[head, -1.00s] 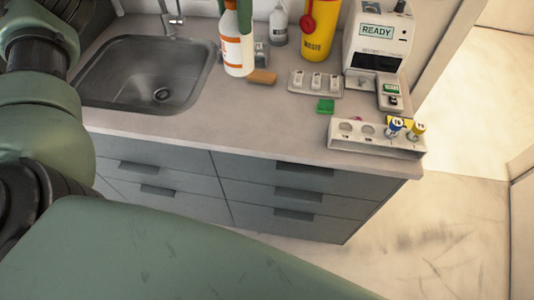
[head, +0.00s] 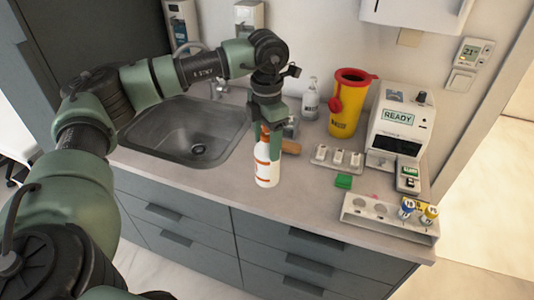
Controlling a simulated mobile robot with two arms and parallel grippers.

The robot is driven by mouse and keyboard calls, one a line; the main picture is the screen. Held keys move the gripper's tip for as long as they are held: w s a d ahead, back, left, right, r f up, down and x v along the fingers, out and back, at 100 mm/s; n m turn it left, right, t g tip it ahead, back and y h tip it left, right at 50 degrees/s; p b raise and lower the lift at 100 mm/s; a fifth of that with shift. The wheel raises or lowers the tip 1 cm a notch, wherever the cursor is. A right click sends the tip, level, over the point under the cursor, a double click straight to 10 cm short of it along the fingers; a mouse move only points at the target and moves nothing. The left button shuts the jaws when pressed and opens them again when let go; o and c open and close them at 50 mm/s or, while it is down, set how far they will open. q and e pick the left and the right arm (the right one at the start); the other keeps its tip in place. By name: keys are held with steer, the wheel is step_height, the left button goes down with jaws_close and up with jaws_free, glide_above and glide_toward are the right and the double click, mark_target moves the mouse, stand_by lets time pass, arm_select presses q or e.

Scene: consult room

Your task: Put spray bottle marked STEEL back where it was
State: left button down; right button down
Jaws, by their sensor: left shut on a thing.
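A white spray bottle (head: 267,172) with orange bands is upright over the counter, just right of the sink. Its marking is too small to read. My left gripper (head: 266,127) comes down from above and is shut on the bottle's upper part, hiding its top. I cannot tell whether the bottle's base touches the counter (head: 215,187) or hangs just above it. My right gripper is out of view.
The sink (head: 185,130) is left.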

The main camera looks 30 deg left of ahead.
arm_select(q)
steer(key=shift+w+a+f, duration=0.1)
steer(key=shift+w+f, duration=0.05)
steer(key=shift+f, duration=0.5)
step_height(320, 180, down, 4)
steer(key=shift+r+p, duration=0.1)
steer(key=shift+p, duration=0.55)
steer(key=shift+f, duration=0.25)
steer(key=shift+c, duration=2)
jaws_free()
